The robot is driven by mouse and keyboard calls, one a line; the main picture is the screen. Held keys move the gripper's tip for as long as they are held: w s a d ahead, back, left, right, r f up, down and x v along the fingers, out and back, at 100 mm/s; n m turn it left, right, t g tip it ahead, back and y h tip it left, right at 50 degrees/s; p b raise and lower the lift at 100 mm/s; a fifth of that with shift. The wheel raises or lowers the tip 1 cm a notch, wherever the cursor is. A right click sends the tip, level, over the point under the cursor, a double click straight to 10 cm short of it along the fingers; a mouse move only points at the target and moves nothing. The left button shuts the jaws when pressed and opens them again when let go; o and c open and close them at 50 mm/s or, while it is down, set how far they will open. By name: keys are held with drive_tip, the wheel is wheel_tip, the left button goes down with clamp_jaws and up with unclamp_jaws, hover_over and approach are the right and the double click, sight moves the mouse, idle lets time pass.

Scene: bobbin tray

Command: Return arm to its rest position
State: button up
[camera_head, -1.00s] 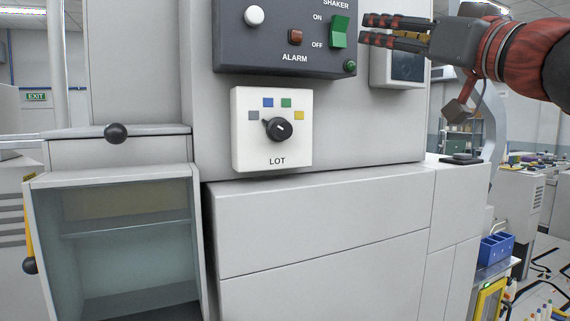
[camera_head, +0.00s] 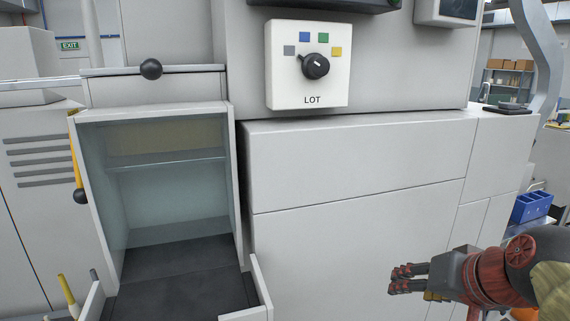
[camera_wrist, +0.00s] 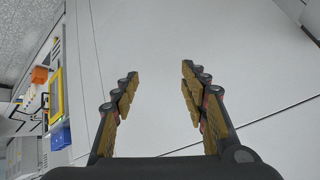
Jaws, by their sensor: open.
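My gripper (camera_head: 398,279) is at the lower right of the head view, in front of the white cabinet front (camera_head: 350,225), pointing left. In the wrist view my gripper (camera_wrist: 158,85) has its two fingers spread apart with nothing between them. Plain white panel shows beyond the fingertips. My arm enters the head view from the lower right corner.
The LOT dial (camera_head: 316,66) is on a white plate above the cabinet. An open-fronted compartment (camera_head: 232,190) with a shelf stands at left.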

drive_tip(key=s+a+f+n+g, duration=0.1)
drive_tip(key=s+a+f+n, duration=0.1)
drive_tip(key=s+f, duration=0.4)
drive_tip(key=s+a+f+n+g, duration=0.1)
drive_tip(key=s+a+f+n, duration=0.1)
drive_tip(key=s+f, duration=0.4)
drive_tip(key=shift+s+a+f+g+h+b, duration=0.2)
drive_tip(key=shift+a+f+g+h+b, duration=0.2)
drive_tip(key=shift+f, duration=1.2)
